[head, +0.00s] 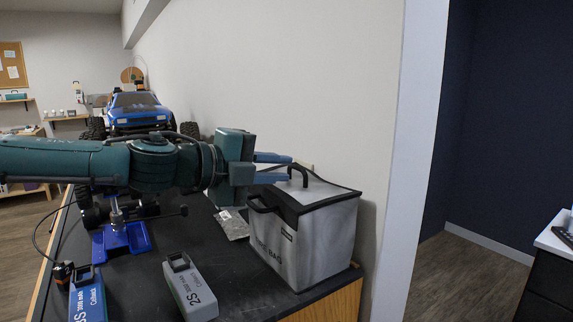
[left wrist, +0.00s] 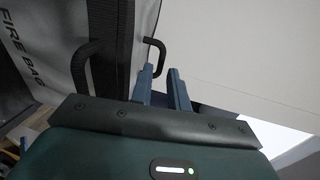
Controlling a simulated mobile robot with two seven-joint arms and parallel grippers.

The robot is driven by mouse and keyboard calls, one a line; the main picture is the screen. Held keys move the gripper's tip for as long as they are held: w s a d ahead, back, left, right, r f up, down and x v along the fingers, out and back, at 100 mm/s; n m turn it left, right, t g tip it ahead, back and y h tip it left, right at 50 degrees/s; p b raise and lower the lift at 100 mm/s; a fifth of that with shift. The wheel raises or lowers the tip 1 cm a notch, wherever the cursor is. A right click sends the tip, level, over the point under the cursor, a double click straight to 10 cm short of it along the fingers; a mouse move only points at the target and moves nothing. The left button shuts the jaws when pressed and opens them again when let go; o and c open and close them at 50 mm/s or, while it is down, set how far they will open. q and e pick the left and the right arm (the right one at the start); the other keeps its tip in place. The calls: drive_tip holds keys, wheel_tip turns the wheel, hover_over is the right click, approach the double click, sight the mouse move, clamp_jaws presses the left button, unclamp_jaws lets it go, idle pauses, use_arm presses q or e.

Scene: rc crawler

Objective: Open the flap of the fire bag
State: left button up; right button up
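The fire bag (head: 318,240) is a grey box-shaped bag with black edging, upright on the black bench top. Its flap (head: 318,192) lies over the top and looks closed. One black handle loop (head: 262,204) is on the front side, and another black loop (head: 299,172) stands at the flap. My left gripper (head: 290,167) reaches in from the left, just above the bag's top. Its two blue fingers have a gap between them. In the left wrist view the fingertips (left wrist: 160,69) are close to the smaller loop (left wrist: 156,44); I cannot tell whether they touch it. My right gripper is out of view.
Two battery packs (head: 190,288) (head: 88,297) stand on the bench (head: 245,292) in front. A blue stand (head: 122,240) and a silvery packet (head: 232,225) are left of the bag. A blue crawler truck (head: 140,112) is behind. A wall rises close behind the bag.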

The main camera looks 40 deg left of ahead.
sight(297, 176)
use_arm(q)
drive_tip(key=shift+x, duration=1.2)
clamp_jaws()
